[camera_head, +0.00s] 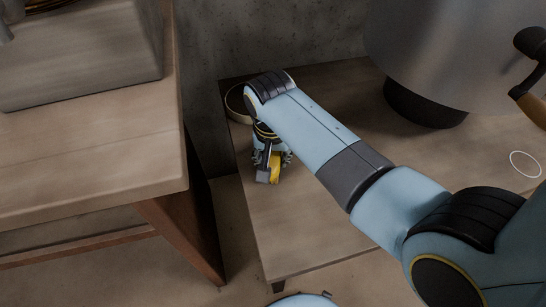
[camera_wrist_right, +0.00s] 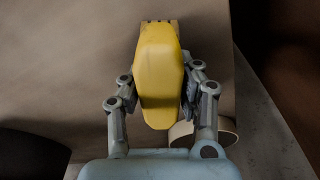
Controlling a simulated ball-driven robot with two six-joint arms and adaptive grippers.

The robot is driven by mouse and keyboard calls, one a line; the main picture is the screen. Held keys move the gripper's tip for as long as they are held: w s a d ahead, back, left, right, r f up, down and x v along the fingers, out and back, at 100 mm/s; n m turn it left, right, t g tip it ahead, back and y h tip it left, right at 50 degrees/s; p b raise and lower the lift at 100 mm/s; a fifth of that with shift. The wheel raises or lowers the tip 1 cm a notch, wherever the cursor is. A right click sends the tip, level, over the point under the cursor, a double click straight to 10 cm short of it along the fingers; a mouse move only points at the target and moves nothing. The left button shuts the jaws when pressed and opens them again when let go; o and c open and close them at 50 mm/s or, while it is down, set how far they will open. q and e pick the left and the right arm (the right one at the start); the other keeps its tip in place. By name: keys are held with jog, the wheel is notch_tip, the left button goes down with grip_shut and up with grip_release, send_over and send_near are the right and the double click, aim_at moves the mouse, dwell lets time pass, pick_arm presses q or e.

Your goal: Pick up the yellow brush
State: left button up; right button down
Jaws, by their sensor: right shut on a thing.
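The yellow brush (camera_wrist_right: 158,75) fills the middle of the right wrist view, with its yellow body between the two fingers. My right gripper (camera_wrist_right: 160,95) is shut on it. In the head view the brush (camera_head: 275,168) shows as a small yellow patch at the gripper (camera_head: 269,165), over the left part of the low wooden table. The gripper and wrist hide much of the brush there. I cannot tell whether the brush touches the table. My left gripper is not in view.
A round shallow bowl or ring (camera_head: 236,105) stands on the table's back left corner, close behind my right wrist. A large grey metal drum (camera_head: 455,45) on a dark base stands at the back right. A higher wooden table (camera_head: 85,150) is at the left, across a gap.

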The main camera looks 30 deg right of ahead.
jog(key=shift+r, duration=0.7)
notch_tip(320, 180, up, 3)
jog(key=shift+w+r+p, duration=0.1)
jog(key=shift+p, duration=0.75)
jog(key=s+d+r+p, duration=0.2)
jog(key=s+d+r, duration=0.4)
jog(key=d, duration=0.3)
jog(key=shift+s+d+r, duration=0.2)
jog(key=shift+s+d, duration=0.1)
jog(key=shift+s, duration=0.1)
jog(key=c, duration=1.5)
grip_release()
jog(key=shift+c, duration=0.2)
jog(key=c, duration=0.4)
